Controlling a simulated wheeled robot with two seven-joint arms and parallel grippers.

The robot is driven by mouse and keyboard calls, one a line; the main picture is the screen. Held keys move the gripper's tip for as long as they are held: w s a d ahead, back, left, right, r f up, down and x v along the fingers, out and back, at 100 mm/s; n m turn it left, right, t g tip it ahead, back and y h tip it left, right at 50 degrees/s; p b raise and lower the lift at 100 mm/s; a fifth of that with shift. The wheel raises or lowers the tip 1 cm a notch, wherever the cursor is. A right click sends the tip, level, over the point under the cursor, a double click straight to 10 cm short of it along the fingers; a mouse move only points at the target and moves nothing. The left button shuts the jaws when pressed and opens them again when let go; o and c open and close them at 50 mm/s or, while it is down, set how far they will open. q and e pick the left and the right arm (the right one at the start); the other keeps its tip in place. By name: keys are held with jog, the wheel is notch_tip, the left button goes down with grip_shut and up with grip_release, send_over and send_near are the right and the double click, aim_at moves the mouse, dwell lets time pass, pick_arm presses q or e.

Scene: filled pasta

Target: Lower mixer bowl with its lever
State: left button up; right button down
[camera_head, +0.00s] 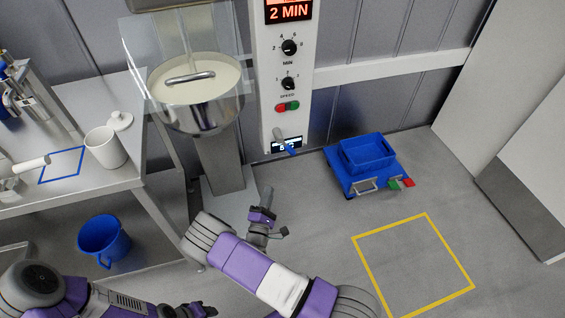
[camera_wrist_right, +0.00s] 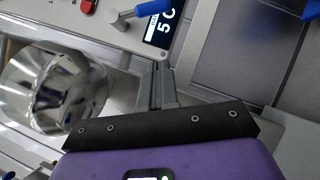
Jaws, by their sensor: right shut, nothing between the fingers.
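The steel mixer bowl (camera_head: 212,114) holds pale contents and stands at the left of the mixer's white control panel (camera_head: 268,110). In the right wrist view the shiny bowl (camera_wrist_right: 50,90) is at the left. The lever (camera_head: 288,147), with a blue grip, is at the panel's lower end, partly over a small display. It also shows at the top of the right wrist view (camera_wrist_right: 153,9). My right gripper (camera_head: 267,190) is shut and empty, below the lever and apart from it. My left gripper (camera_head: 200,311) shows only partly at the bottom edge; its jaws are unclear.
A steel table (camera_head: 45,196) with a white mug (camera_head: 105,147) stands at the left, with a blue bucket (camera_head: 104,240) below. A blue cart with a blue crate (camera_head: 368,153) stands to the right. The floor inside the yellow square (camera_head: 372,238) is clear.

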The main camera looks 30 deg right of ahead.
aim_at(285, 143)
jog(key=shift+a+r, duration=0.1)
jog(key=shift+r, duration=0.25)
jog(key=shift+w, duration=0.1)
jog(key=s+d+r+b+x, duration=0.1)
jog(key=s+b+x, duration=0.1)
jog(key=x, duration=1)
jog(key=shift+w+d+r, duration=0.2)
jog(key=shift+d+r, duration=0.15)
jog(key=shift+d, duration=0.2)
jog(key=shift+s, duration=0.1)
